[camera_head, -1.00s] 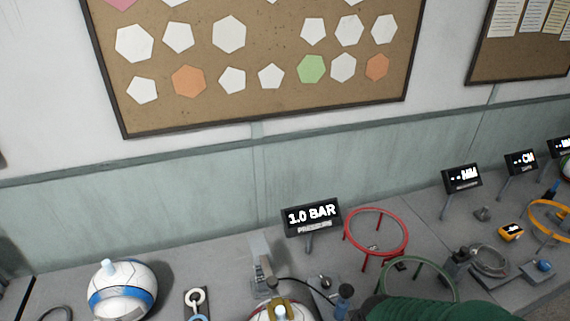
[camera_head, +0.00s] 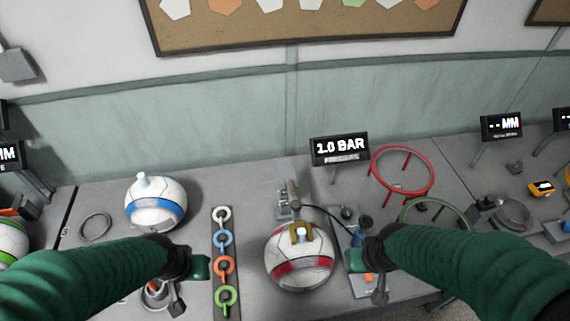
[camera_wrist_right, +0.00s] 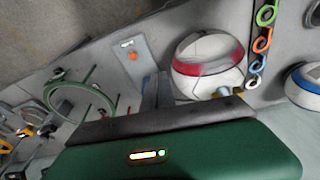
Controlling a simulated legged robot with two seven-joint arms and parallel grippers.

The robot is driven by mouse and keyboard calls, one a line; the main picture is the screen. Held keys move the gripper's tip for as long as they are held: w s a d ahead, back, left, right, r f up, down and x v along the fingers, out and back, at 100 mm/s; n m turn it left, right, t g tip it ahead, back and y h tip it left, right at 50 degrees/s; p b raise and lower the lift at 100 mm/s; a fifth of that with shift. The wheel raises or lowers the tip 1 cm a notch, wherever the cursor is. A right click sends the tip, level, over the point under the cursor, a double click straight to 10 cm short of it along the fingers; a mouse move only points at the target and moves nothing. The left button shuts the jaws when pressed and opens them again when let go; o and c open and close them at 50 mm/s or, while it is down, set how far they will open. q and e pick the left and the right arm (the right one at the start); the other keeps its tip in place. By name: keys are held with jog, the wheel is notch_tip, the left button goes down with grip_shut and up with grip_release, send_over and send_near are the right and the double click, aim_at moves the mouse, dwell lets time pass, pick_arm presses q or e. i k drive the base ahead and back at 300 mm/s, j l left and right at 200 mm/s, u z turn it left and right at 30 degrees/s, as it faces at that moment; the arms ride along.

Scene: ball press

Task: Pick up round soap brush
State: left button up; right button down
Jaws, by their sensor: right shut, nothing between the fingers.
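I cannot pick out a round soap brush with certainty. A small round item with an orange and white top (camera_head: 154,292) stands on the bench, partly hidden by my left arm. My left gripper (camera_head: 176,303) is just right of that item, pointing down; its fingers are too small to read. My right gripper (camera_head: 379,292) is shut and empty, right of the red and white ball (camera_head: 299,262). That ball also shows in the right wrist view (camera_wrist_right: 207,62). It has a brass-coloured fitting on top.
A strip of coloured rings (camera_head: 224,268) lies between my arms. A blue and white ball (camera_head: 155,203) stands at the back left. Ring stands, red (camera_head: 402,171) and green (camera_head: 436,209), stand at the right. A pressure display (camera_head: 340,149) reads 1.0 BAR.

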aim_at(152, 284)
jog(key=u, duration=1.5)
